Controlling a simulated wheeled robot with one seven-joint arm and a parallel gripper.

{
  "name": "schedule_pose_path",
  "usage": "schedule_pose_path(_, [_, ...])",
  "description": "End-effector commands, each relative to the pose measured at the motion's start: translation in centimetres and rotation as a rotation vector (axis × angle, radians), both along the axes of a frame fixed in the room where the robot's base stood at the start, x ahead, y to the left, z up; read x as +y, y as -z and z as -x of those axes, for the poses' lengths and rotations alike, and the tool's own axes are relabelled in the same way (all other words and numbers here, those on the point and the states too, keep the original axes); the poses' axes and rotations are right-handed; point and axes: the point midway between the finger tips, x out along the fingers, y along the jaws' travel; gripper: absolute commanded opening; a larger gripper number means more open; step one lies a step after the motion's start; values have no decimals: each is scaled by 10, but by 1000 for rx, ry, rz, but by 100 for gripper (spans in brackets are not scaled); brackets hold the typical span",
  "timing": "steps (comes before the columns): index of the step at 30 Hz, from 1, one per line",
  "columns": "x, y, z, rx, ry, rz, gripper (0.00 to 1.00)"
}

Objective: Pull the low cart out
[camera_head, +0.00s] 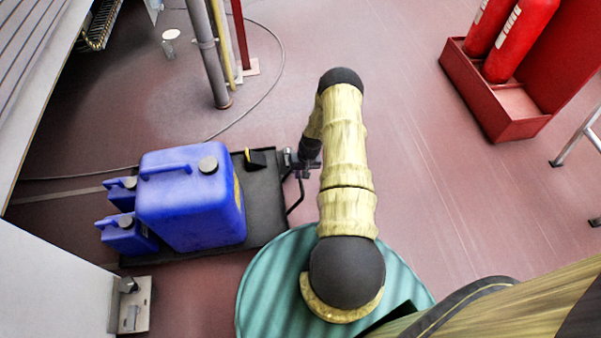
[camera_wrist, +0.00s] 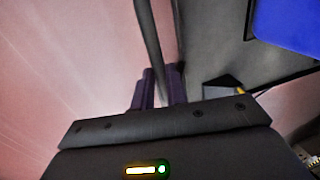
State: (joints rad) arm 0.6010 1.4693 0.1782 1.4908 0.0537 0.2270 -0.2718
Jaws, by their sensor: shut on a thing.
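The low cart (camera_head: 265,200) is a flat black platform on the floor at the left of the head view. It carries a large blue canister (camera_head: 195,205) and two small blue canisters (camera_head: 128,235). A dark bar handle stands at its right edge. My gripper (camera_head: 302,170) is at that handle, and its fingers (camera_wrist: 158,92) close around the dark bar (camera_wrist: 147,40) in the wrist view. The cart's dark deck (camera_wrist: 215,50) and a blue canister (camera_wrist: 290,22) show at the right there. The cart's wheels are hidden.
A grey post (camera_head: 205,55) and a yellow pole stand behind the cart. A thin cable lies on the floor. A red stand (camera_head: 510,110) with extinguishers is at the upper right. A white panel (camera_head: 50,285) is at the lower left.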

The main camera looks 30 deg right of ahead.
Motion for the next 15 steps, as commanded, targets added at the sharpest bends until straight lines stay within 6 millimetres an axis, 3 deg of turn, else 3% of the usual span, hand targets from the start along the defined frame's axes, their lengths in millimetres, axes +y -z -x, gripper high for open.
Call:
schedule_pose_path(7, [0, 0, 0, -1, 0, 0, 0])
schedule_pose_path(8, [0, 0, 0, -1, 0, 0, 16])
schedule_pose_path(11, [-1, 0, 0, -1, 0, 0, 36])
schedule_pose_path(15, [-1, 0, 0, -1, 1, 0, 36])
